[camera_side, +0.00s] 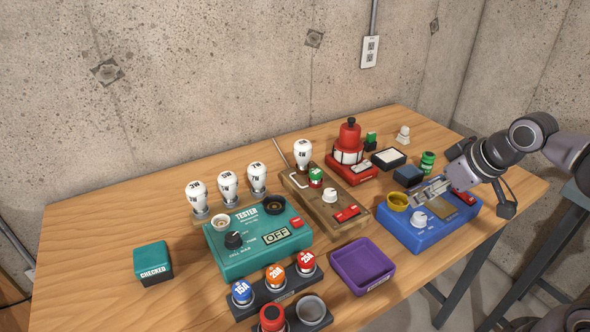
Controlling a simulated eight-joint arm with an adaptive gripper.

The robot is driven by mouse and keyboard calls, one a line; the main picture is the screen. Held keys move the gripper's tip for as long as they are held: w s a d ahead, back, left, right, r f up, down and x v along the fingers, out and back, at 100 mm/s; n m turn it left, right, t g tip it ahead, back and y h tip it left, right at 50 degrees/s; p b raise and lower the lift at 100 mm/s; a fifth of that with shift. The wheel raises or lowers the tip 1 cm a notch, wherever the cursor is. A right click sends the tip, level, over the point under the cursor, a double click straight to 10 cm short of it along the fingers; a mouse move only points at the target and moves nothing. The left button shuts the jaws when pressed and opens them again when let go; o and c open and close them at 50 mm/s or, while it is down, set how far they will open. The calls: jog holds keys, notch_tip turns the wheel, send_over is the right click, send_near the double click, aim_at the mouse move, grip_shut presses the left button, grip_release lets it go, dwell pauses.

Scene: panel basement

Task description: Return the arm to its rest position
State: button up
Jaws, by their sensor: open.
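My gripper (478,186) is at the right side of the table, low over the right part of the blue panel box (408,232). One dark finger hangs out to the right of the box, and the jaws are open. I see nothing held in them. The gripper hides part of the box's right end, and I cannot tell whether it touches the box. My arm comes in from the right edge of the picture.
On the wooden table (95,240) stand a teal tester (258,262) reading OFF, a wooden lamp board (345,222), several white bulbs, a red beacon (349,142), a purple tray (388,284), a fuse rack (283,290) and a teal box (152,261).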

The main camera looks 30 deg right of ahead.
jog(key=shift+s+a+f+m+t, duration=0.2)
jog(key=shift+s+a+f, duration=0.15)
jog(key=shift+s+f, duration=0.15)
jog(key=shift+s+a+f+m+t, duration=0.2)
jog(key=shift+s+a+f, duration=0.1)
jog(key=shift+s+f, duration=0.2)
